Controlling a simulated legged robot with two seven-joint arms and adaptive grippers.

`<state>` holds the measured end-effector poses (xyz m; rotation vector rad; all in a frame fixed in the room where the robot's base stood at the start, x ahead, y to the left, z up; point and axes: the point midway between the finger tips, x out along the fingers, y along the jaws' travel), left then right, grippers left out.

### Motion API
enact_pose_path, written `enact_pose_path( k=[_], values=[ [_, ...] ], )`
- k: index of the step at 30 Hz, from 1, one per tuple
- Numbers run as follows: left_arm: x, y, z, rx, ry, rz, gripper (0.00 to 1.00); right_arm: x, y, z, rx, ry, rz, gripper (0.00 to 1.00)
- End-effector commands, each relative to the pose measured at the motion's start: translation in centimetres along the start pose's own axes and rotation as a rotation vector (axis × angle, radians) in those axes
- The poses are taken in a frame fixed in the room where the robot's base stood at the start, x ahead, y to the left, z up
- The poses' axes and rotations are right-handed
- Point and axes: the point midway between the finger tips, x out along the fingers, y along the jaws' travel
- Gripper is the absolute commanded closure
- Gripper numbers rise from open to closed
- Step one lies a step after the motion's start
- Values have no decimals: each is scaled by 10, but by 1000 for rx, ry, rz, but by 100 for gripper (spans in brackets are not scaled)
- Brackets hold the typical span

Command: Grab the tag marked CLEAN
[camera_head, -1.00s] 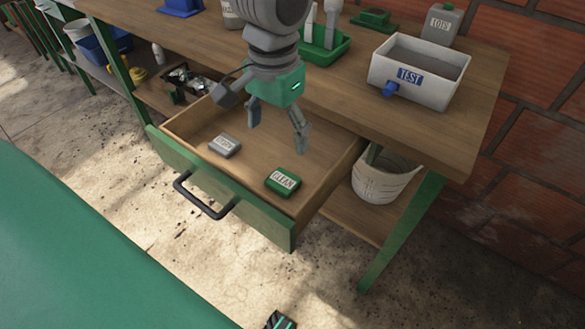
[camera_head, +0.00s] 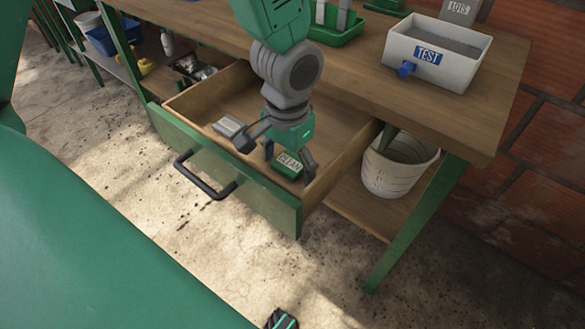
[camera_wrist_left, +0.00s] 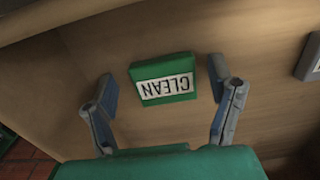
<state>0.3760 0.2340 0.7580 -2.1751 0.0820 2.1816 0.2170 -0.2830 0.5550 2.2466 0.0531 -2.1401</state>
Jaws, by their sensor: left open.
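The green tag marked CLEAN (camera_head: 289,164) lies flat in the open drawer (camera_head: 215,97), near its front right corner. In the left wrist view the CLEAN tag (camera_wrist_left: 163,79) lies between and just beyond the open fingers, apart from both. My left gripper (camera_head: 288,165) is open and empty, just above the tag, with its fingers to either side in the head view; it also shows in the left wrist view (camera_wrist_left: 163,90). A grey tag (camera_head: 229,125) lies in the drawer to the left, partly hidden by the gripper. My right gripper is not clearly in view.
The drawer's front with a dark handle (camera_head: 203,188) and its right side wall are close to my gripper. A white TEST bin (camera_head: 436,55) and a green tray (camera_head: 337,33) stand on the bench top. A white bucket (camera_head: 398,165) stands below, right of the drawer.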

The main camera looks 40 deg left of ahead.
Motion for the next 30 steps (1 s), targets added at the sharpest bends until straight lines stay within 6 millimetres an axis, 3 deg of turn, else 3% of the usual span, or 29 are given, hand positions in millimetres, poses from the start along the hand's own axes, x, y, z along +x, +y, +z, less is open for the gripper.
enact_pose_path(
  k=[5,9,10,20,23,30],
  values=[
    [-1,-1,0,-1,2,1,24,-1,0,0,0,0,0,61],
    [-1,0,0,-1,2,0,70,-1,0,0,0,0,0,61],
    [-1,0,0,-1,1,0,74,-1,0,0,0,0,0,61],
    [-4,0,0,-1,2,0,74,-2,0,0,0,0,0,61],
    [-15,0,-1,-1,3,0,74,-7,0,-1,0,0,0,61],
    [-66,0,-1,-3,6,2,74,-28,0,-2,0,0,0,61]
  ],
)
